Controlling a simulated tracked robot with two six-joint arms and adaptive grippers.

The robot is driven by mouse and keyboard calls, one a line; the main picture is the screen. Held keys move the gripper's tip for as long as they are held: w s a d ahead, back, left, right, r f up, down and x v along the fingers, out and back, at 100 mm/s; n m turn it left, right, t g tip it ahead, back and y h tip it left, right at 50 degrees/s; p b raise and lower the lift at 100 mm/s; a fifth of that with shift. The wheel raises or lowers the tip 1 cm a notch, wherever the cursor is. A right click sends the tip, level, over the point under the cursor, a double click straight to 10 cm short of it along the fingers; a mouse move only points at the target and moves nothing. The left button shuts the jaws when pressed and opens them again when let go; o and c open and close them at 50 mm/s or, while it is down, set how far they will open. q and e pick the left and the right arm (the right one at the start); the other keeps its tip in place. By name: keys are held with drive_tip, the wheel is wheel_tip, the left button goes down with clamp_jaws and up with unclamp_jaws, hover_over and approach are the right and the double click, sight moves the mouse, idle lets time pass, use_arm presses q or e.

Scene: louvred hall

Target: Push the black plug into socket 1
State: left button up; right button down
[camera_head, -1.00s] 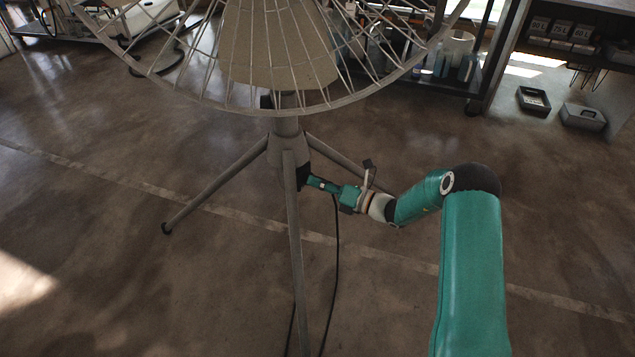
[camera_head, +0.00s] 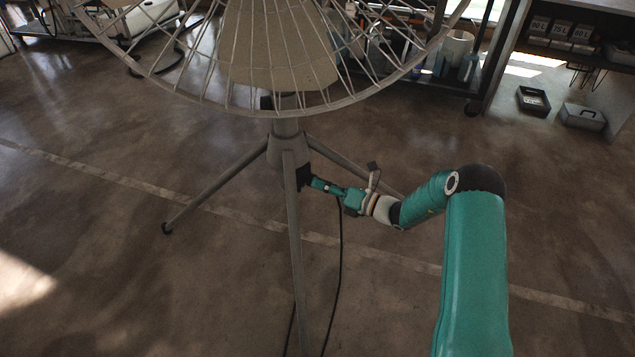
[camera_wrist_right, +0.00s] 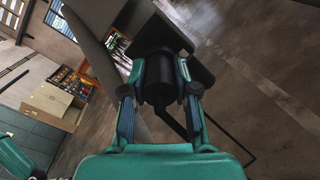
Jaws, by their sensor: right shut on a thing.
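My right gripper (camera_head: 316,184) reaches in from the right to the dish stand's mast. It is shut on the black plug (camera_wrist_right: 157,80), a dark cylinder between the two fingers in the right wrist view. A dark box (camera_head: 303,176) is fixed at the mast, just left of the fingertips. In the right wrist view, the dark box (camera_wrist_right: 160,28) lies straight beyond the plug. Socket 1 cannot be made out, and I cannot tell whether the plug touches the box. A black cable (camera_head: 340,260) hangs below the gripper to the floor. My left gripper is not in view.
The grey tripod leg (camera_head: 294,250) stands close left of the gripper. The wire dish (camera_head: 260,108) overhangs above. A dark tray (camera_head: 533,101) and a grey case (camera_head: 582,116) lie on the floor at the right. Open floor surrounds the tripod.

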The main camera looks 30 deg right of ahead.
drive_tip(key=shift+p+v, duration=0.65)
drive_tip(key=shift+v, duration=2.2)
drive_tip(key=shift+r, duration=0.1)
